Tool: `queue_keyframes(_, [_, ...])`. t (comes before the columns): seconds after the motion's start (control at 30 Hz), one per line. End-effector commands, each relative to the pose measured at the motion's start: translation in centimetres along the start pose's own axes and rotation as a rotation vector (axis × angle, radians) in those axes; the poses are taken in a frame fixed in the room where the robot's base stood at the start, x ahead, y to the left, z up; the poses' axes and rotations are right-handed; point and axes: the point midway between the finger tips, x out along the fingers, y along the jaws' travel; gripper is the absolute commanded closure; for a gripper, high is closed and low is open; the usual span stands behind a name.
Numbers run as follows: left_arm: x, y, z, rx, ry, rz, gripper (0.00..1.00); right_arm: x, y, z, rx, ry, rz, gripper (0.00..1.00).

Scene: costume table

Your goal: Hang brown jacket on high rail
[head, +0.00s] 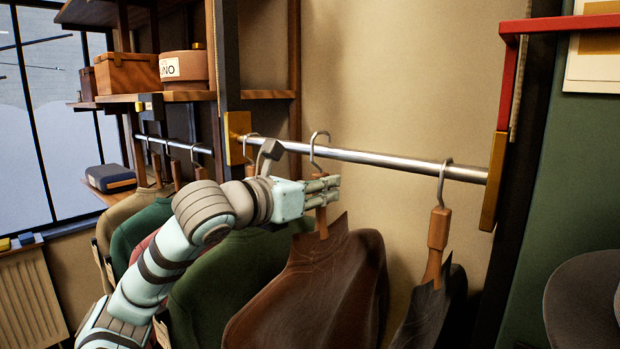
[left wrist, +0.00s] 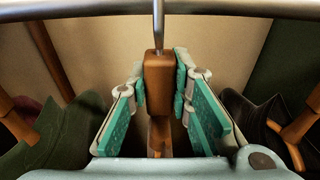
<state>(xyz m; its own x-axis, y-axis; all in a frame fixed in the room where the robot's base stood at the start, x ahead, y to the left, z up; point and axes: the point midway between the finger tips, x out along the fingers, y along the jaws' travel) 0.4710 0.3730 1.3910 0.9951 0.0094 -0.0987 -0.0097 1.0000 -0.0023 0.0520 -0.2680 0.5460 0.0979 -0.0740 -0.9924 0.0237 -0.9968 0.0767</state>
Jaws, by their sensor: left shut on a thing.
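The brown jacket (head: 310,285) hangs upright from a wooden hanger with a metal hook (head: 319,150). My left gripper (head: 325,190) is shut on the hanger's wooden neck, just below the high rail (head: 385,160). In the left wrist view the neck (left wrist: 158,80) stands between the two green finger pads (left wrist: 160,95). The hook's top shows above the rail's line, and its wire crosses in front of the rail (left wrist: 225,10) in the left wrist view. I cannot tell whether the hook rests on the rail. My right gripper is not in view.
A dark garment on a wooden hanger (head: 438,230) hangs to the right, and a green garment (head: 225,275) to the left. More clothes hang on a farther rail (head: 175,145). A shelf post (head: 228,80) and a red-and-gold bracket (head: 495,180) flank the rail. A grey hat (head: 585,300) is at right.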

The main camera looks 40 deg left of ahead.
Motion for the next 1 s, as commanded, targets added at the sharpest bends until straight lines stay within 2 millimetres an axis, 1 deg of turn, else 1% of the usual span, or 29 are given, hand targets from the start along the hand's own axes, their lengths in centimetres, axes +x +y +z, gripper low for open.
queue_keyframes(0.03, [0.3, 0.0, 0.6, -0.001, -0.003, -0.001, 1.0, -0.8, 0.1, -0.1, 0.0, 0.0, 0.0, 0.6])
queue_keyframes(0.23, [1.8, 0.0, 0.7, 0.0, -0.002, -0.002, 1.0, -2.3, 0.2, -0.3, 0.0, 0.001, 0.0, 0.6])
queue_keyframes(0.27, [2.0, 0.0, 0.5, 0.0, -0.003, -0.001, 1.0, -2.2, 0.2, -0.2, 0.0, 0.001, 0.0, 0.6])
queue_keyframes(0.3, [2.0, 0.0, -0.2, 0.001, -0.005, 0.0, 1.0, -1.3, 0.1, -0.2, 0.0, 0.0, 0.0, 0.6])
queue_keyframes(0.33, [2.0, 0.0, -0.5, 0.001, -0.005, 0.0, 1.0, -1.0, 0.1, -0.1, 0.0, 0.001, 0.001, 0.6])
queue_keyframes(0.5, [2.1, 0.0, -1.3, 0.001, -0.005, 0.0, 1.0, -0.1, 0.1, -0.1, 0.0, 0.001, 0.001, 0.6])
queue_keyframes(0.87, [2.0, 0.0, -1.3, 0.001, -0.005, 0.0, 1.0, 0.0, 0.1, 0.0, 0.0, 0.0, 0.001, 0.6])
queue_keyframes(0.9, [2.0, 0.0, -1.3, 0.001, -0.005, 0.0, 0.79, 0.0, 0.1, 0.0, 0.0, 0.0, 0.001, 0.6])
queue_keyframes(0.97, [2.0, 0.0, -1.3, 0.001, -0.005, 0.0, 0.7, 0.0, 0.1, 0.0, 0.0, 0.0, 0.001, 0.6])
queue_keyframes(1.0, [2.0, 0.0, -1.3, 0.001, -0.004, 0.0, 0.63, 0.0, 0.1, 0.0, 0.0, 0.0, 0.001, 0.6])
